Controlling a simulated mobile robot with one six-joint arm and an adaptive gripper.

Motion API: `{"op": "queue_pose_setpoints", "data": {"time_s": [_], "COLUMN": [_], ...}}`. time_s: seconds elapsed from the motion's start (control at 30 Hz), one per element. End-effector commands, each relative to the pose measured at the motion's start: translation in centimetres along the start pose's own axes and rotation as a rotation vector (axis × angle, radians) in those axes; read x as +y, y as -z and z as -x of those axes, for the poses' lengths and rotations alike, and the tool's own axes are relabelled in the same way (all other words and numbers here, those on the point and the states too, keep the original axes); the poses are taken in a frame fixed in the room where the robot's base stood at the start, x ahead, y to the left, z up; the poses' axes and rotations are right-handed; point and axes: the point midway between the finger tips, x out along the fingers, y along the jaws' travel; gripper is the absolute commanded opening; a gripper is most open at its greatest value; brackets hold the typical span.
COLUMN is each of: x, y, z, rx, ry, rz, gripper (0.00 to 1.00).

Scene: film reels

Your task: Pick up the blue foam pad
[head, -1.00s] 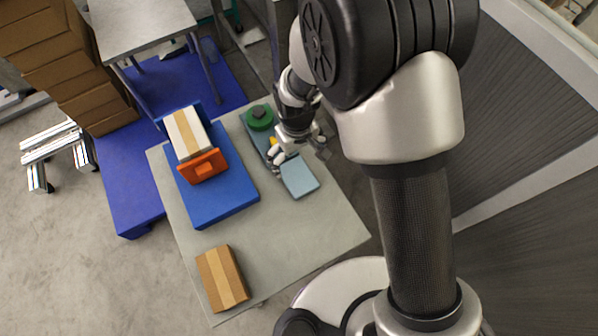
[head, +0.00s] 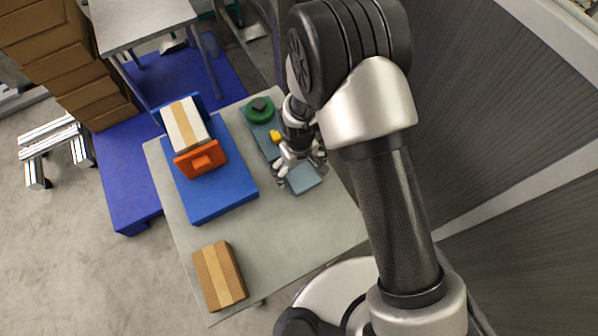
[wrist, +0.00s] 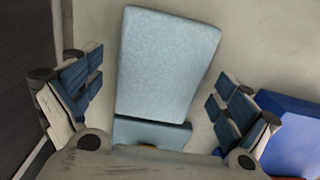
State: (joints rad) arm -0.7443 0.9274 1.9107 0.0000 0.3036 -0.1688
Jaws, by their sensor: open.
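The blue foam pad (head: 304,178) is a light blue rectangular block lying on the grey table, near its right edge. In the wrist view the pad (wrist: 168,62) fills the upper middle, with a second light blue piece (wrist: 150,133) just below it. My gripper (head: 302,172) is over the pad's far end in the head view and hides part of it. In the wrist view my gripper (wrist: 158,95) is open, with one finger on each side of the pad and a gap on both sides. Its height above the pad is hard to tell.
A blue platform (head: 215,195) holds an orange clamp piece (head: 200,160) and a white-and-tan box (head: 185,122). A green round object (head: 260,110) and a small yellow piece (head: 275,136) sit behind my gripper. A cardboard box (head: 219,275) lies near the front. The table's middle is clear.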

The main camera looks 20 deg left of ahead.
Motion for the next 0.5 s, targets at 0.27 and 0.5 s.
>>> {"op": "queue_pose_setpoints", "data": {"time_s": [0.27, 0.5], "x": [0.0, 0.0], "y": [0.02, 0.01], "z": [0.13, 0.14], "rx": [0.0, 0.0], "ry": [0.0, 0.0], "rz": [0.0, 0.0], "gripper": [0.87, 0.71]}}
